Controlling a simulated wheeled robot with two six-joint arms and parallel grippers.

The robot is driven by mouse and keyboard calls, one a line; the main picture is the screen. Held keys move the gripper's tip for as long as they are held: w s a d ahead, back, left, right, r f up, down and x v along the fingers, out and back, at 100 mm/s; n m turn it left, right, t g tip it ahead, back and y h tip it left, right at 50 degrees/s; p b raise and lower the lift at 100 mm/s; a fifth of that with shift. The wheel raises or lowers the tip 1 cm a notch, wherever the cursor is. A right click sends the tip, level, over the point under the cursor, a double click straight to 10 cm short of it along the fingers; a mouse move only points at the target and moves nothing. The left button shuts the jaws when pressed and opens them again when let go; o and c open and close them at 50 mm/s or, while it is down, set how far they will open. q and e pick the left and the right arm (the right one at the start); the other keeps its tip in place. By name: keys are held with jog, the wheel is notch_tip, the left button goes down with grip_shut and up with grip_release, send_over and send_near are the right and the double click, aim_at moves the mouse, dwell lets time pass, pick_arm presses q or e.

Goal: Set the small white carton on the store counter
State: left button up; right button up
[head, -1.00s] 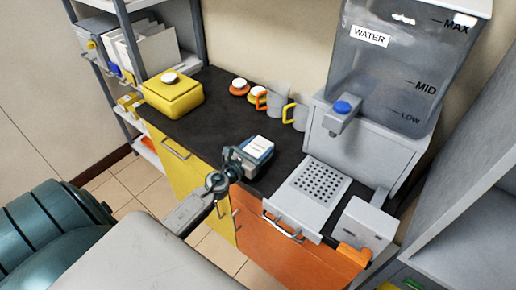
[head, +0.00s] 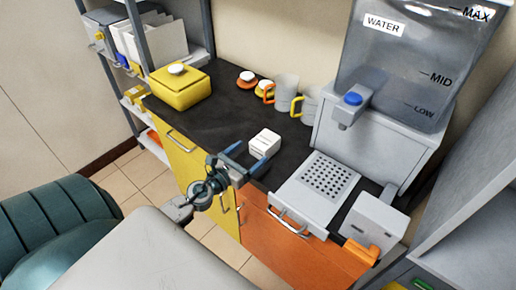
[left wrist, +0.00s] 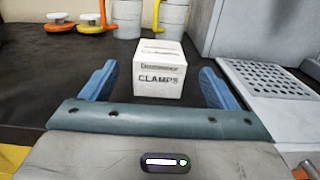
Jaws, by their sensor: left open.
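The small white carton (head: 265,143) stands upright on the dark store counter (head: 222,122). In the left wrist view the carton (left wrist: 159,70) faces me with the word CLAMPS on its front. My left gripper (head: 245,157) is open, at the front edge of the counter. Its two blue fingers (left wrist: 158,88) are spread wide, with the carton between and just beyond their tips, apart from both. My right gripper is in neither view.
A yellow lidded box (head: 179,87) stands at the counter's far left. Grey mugs (head: 287,94) and small round orange and yellow items stand at the back. A water dispenser (head: 388,75) and its perforated drip tray (head: 318,186) are right of the carton.

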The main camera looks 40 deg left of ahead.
pick_arm(q)
jog(key=s+b, duration=0.1)
jog(key=s, duration=0.2)
jog(key=shift+s+a, duration=0.1)
jog(key=shift+s, duration=0.25)
